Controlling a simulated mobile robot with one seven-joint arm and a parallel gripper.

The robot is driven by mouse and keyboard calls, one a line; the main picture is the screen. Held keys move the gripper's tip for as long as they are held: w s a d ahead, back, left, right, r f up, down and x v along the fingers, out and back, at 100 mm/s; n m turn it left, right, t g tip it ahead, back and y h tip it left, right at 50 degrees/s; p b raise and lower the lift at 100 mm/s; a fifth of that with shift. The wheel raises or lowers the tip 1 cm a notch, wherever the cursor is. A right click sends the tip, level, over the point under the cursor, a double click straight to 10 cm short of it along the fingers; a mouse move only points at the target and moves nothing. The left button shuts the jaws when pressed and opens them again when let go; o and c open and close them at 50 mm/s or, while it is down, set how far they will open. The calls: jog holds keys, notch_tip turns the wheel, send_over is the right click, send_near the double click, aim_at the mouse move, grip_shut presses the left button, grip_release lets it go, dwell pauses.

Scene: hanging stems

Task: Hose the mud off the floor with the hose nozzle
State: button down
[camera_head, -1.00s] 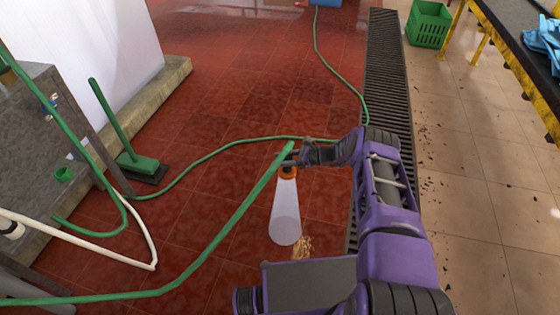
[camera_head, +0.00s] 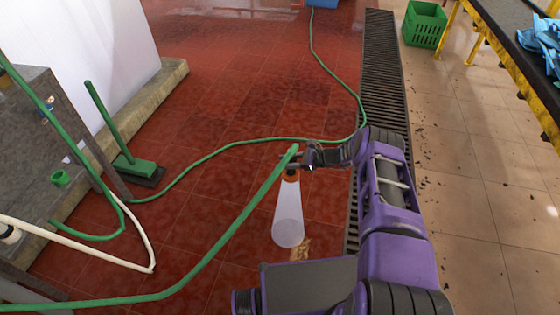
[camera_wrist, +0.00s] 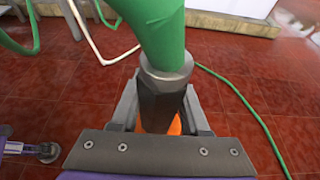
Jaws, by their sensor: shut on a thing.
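My gripper (camera_head: 295,164) is shut on the hose nozzle, whose orange tip (camera_head: 291,178) points down at the floor. In the wrist view the nozzle's dark body (camera_wrist: 163,95) sits between the fingers, with the green hose (camera_wrist: 160,35) rising from it. A pale cone of water (camera_head: 288,212) comes out of the tip and reaches the red tiles. A small tan-brown patch of mud (camera_head: 300,249) lies at the cone's lower right edge, partly behind my arm. The red tiled floor (camera_head: 190,235) is otherwise mostly wet and shiny.
The green hose (camera_head: 225,235) runs to the lower left. A drain grate (camera_head: 385,75) lies right of the red floor, with dark bits on beige tiles beyond. A green broom (camera_head: 135,165), a white hose (camera_head: 90,252) and a green crate (camera_head: 424,24) stand or lie around.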

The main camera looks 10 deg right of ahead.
jog(key=s+d, duration=0.2)
jog(key=d, duration=0.3)
jog(key=shift+d, duration=0.4)
dwell(0.8)
jog(key=s+a+p, duration=0.4)
jog(key=s+p, duration=0.1)
jog(key=s, duration=0.6)
jog(key=s+a+p, duration=0.4)
jog(key=s+p, duration=0.2)
jog(key=s, duration=0.5)
dwell(1.3)
jog(key=shift+w, duration=0.1)
dwell(0.5)
